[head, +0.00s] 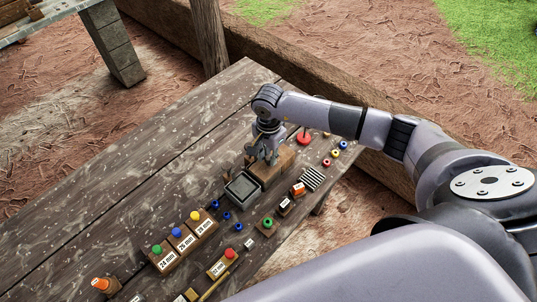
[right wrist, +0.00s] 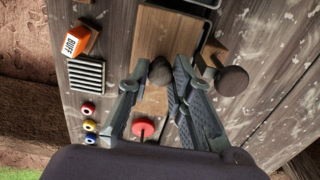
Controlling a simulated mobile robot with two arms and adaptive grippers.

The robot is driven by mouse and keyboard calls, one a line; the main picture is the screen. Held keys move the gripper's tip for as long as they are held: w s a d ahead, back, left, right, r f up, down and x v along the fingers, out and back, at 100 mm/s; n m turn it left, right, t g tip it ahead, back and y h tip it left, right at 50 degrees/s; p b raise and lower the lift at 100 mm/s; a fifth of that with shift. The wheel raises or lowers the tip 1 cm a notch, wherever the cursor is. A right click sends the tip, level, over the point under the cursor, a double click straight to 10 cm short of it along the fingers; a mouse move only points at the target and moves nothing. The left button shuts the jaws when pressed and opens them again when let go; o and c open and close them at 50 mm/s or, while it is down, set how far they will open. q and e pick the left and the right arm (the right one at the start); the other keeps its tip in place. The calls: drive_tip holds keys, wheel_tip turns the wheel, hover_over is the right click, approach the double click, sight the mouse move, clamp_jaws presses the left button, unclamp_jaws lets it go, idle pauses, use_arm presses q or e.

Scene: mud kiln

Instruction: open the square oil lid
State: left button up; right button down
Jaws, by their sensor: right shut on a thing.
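A tan wooden square lid (head: 283,160) is by the far end of the dark table, beside an open square dark tray (head: 242,187). In the right wrist view the lid (right wrist: 170,32) fills the middle, with a dark round knob (right wrist: 160,71) on it. My right gripper (head: 265,155) comes down over the lid from above. In the right wrist view its fingers (right wrist: 160,75) are shut on the knob, one on each side. Whether the lid is lifted or still resting I cannot tell. My left gripper is not in view.
A second dark knob (right wrist: 232,80) stands close to the right finger. A red round piece (head: 303,138), an orange BUFF block (head: 298,189), a striped block (head: 312,179) and colored rings (head: 335,153) are nearby. Labelled blocks (head: 183,238) stand further left.

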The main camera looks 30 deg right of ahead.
drive_tip(key=d+b, duration=0.1)
drive_tip(key=d, duration=0.1)
drive_tip(key=w+d+b, duration=0.1)
drive_tip(key=d+b, duration=0.1)
drive_tip(key=w+d+b, duration=0.1)
drive_tip(key=d+b, duration=0.1)
drive_tip(key=d, duration=0.1)
drive_tip(key=shift+w+f, duration=0.15)
drive_tip(key=shift+w, duration=0.1)
drive_tip(key=shift+d, duration=0.25)
drive_tip(key=shift+w+r, duration=0.1)
drive_tip(key=shift+r, duration=0.15)
drive_tip(key=c, duration=1.7)
unclamp_jaws()
wheel_tip(320, 180, up, 12)
drive_tip(key=shift+f, duration=0.1)
